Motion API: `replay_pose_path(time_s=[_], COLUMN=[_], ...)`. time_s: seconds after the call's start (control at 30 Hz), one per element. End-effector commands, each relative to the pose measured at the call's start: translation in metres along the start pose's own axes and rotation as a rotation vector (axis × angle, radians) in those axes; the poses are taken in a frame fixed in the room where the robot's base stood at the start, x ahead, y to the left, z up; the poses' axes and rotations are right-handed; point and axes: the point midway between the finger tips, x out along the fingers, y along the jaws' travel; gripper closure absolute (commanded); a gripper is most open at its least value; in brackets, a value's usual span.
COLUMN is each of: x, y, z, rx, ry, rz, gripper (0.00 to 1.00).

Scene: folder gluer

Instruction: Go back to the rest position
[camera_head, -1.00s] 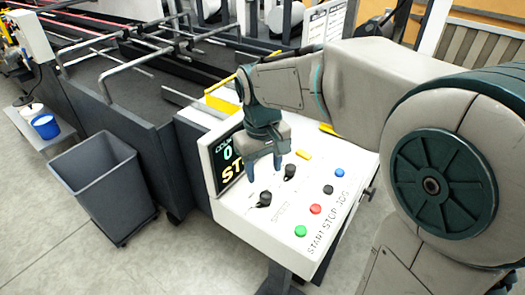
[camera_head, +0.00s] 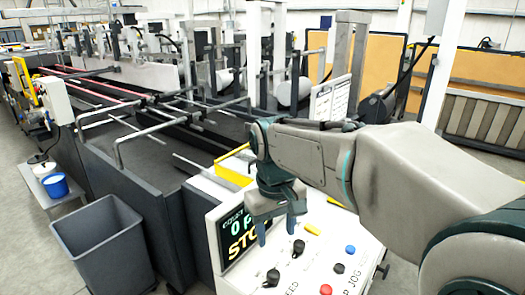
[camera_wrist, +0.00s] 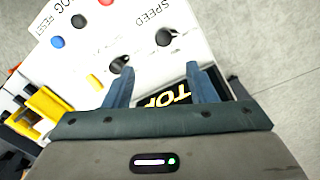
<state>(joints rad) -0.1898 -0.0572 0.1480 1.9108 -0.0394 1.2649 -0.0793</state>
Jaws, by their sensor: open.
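My gripper (camera_head: 277,229) is open and empty above the white control panel (camera_head: 204,204), pointing down. In the wrist view its two blue fingers (camera_wrist: 160,84) stand apart, with part of the lit display (camera_wrist: 172,98) between them. A blue button (camera_head: 350,250), a black button (camera_head: 339,268) and a red button (camera_head: 325,289) show at right.
A grey bin (camera_head: 95,247) stands on the floor at left. A blue tub (camera_head: 55,185) sits on a low shelf beside the machine. The folder gluer's metal bars (camera_head: 160,125) rise behind the panel. Open floor shows at far left.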

Motion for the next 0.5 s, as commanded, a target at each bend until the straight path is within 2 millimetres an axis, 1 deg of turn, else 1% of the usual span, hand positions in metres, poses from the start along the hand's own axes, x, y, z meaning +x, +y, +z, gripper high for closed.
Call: replay_pose_path(time_s=[0.17,0.3,0.4,0.5], x=[0.012,0.030,0.045,0.057], y=[0.025,0.042,0.048,0.051], z=[0.049,0.095,0.123,0.143], rx=[0.126,0.246,0.320,0.374], ry=[0.065,0.130,0.173,0.205], rz=[0.012,0.016,0.016,0.015], gripper=[0.49,0.49,0.49,0.49])
